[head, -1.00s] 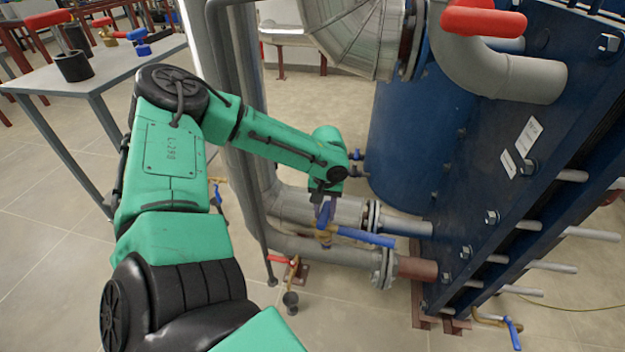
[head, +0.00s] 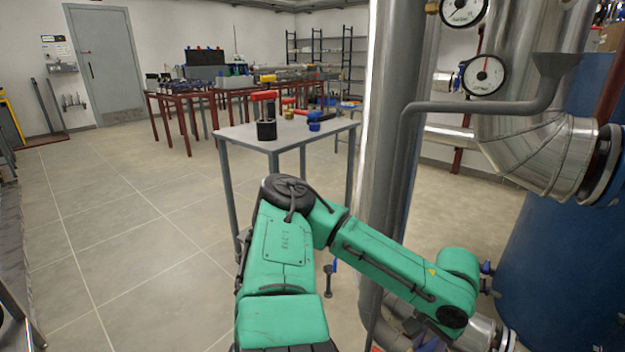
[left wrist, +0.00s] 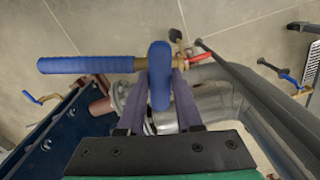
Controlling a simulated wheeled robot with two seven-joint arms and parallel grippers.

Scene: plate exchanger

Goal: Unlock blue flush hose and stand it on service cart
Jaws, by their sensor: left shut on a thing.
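In the left wrist view, my left gripper (left wrist: 165,103) is shut on an upright blue handle (left wrist: 159,70) between its purple fingers. A long blue grip (left wrist: 85,65) lies crosswise beyond it, with brass fittings; together they look like the blue flush hose by the pipes. I cannot tell whether its coupling is locked. The grey-topped service cart (head: 242,133) stands left of the tall pipe. A black cup (head: 266,130) with a red-handled piece stands on it. My right gripper is not in view.
A tall insulated pipe (head: 385,130) stands between cart and exchanger pipework. A blue tank (head: 560,255) is at right. On the cart sit a blue fitting (head: 315,126) and red-handled parts. Floor left of the cart is open; red-legged benches stand behind.

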